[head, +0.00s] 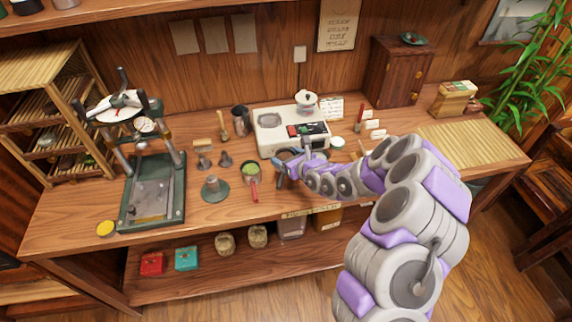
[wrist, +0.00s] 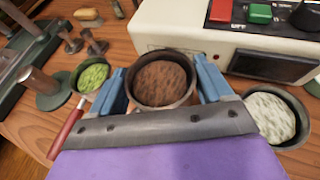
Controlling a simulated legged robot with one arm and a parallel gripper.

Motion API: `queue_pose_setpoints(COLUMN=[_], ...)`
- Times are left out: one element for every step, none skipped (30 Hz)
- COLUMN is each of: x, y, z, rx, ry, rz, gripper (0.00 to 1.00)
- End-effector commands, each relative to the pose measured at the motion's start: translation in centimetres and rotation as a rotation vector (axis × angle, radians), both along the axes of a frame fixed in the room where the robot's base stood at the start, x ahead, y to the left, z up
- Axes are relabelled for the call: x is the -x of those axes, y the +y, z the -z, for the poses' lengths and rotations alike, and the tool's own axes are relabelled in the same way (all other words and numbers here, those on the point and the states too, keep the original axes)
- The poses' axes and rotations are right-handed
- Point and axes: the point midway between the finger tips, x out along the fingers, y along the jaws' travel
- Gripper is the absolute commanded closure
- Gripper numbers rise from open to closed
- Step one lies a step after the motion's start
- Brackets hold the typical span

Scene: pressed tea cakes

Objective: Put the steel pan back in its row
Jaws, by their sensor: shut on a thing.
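A dark grey steel pan (wrist: 163,78) with brown, crumbly contents sits between the two blue fingers of my gripper (wrist: 162,84) in the wrist view. The fingers press on it from left and right. In the head view my gripper (head: 286,163) is in front of the cream machine, with the pan mostly hidden by it. The pan looks level; I cannot tell whether it touches the table. A pan with green leaves and a red handle (wrist: 93,75) stands to its left. A pan with pale contents (wrist: 270,118) is to its right, partly hidden by my gripper.
The cream machine (head: 290,128) with red and green buttons stands close behind the held pan. A green press (head: 152,190) and small metal weights (head: 215,189) are to the left. A bamboo mat (head: 465,143) lies at the right.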

Motion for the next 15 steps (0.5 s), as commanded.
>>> queue_pose_setpoints(x=[-0.3, -0.4, -0.3, -0.3, -0.3, -0.3, -0.4, -0.3, -0.3, -0.3, -0.3, -0.3, -0.3, -0.3, -0.3], y=[0.3, 0.3, 0.2, 0.2, 0.2, 0.2, 0.2, 0.2, 0.2, 0.2, 0.2, 0.2, 0.2, 0.2, 0.2], z=[0.0, 0.3, 1.0, 1.5, 1.9, 2.5, 2.9, 3.2, 3.4, 3.5, 3.5, 3.4, 3.4, 3.4, 3.4], rx=[0.002, 0.001, 0.001, 0.001, 0.0, 0.0, 0.0, 0.0, 0.0, 0.0, 0.0, 0.0, -0.001, -0.001, -0.001], ry=[-0.004, -0.003, -0.001, -0.001, -0.002, -0.002, -0.004, -0.004, -0.004, -0.004, -0.004, -0.004, -0.005, -0.004, -0.004], rz=[-0.003, -0.001, -0.001, 0.001, 0.001, 0.001, 0.0, -0.001, -0.002, -0.002, -0.002, -0.002, -0.002, -0.002, -0.001], gripper=[0.61, 0.61, 0.61, 0.61, 0.61, 0.61, 0.61, 0.61, 0.61, 0.61, 0.61, 0.61, 0.61, 0.61, 0.61])
